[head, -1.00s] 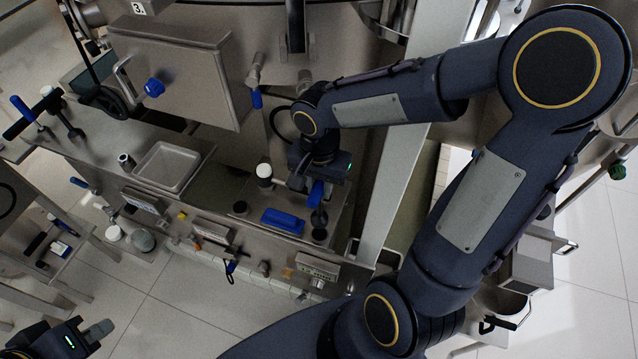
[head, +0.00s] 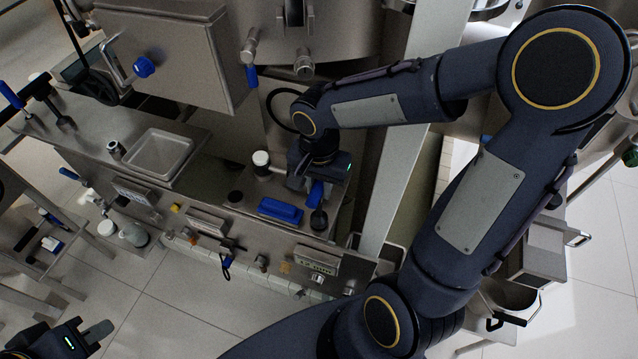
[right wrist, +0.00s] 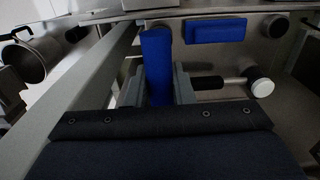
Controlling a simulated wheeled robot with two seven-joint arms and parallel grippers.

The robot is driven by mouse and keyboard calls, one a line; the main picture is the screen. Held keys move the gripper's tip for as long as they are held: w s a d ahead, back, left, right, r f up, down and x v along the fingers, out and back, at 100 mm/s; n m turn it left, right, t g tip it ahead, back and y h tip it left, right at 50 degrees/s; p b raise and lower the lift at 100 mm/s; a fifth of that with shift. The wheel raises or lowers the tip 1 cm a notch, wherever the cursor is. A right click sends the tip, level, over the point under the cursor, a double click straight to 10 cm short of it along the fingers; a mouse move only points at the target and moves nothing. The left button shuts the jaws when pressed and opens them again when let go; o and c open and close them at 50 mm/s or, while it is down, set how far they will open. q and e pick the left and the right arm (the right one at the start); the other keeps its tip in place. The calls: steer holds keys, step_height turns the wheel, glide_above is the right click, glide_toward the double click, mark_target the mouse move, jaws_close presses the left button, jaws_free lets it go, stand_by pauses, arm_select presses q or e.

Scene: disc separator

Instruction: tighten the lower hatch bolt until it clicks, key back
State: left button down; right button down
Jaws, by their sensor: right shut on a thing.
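My right gripper (head: 314,184) is shut on a blue-handled tool, seemingly the key (head: 316,195), over the right end of the steel bench. The tool's dark round lower end is above or at the bench top; contact is unclear. In the right wrist view, the blue handle (right wrist: 157,62) stands between the two grey fingers. A steel hatch-like box (head: 175,55) with a blue knob (head: 145,67) is at upper left. I cannot tell which fitting is the lower hatch bolt. My left gripper (head: 88,335) is at the bottom left corner, away from the bench; its opening is unclear.
A blue block (head: 280,210) lies just left of the held tool; it also shows in the wrist view (right wrist: 216,30). A white-capped post (head: 261,160) stands near the gripper. A steel basin (head: 158,155) is further left. A sloping steel beam (head: 408,150) rises close on the right.

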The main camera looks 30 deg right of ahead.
steer(key=shift+f+b, duration=1.05)
steer(key=shift+b, duration=0.05)
stand_by(0.5)
steer(key=shift+f+b, duration=0.6)
steer(key=shift+b, duration=0.05)
steer(key=c, duration=1.2)
jaws_free()
steer(key=shift+o, duration=0.2)
step_height(320, 180, up, 7)
steer(key=shift+r, duration=0.2)
steer(key=shift+r+p, duration=0.5)
steer(key=shift+r, duration=0.2)
step_height(320, 180, up, 3)
steer(key=p, duration=0.2)
steer(key=shift+r+p, duration=0.1)
steer(key=shift+p, duration=0.25)
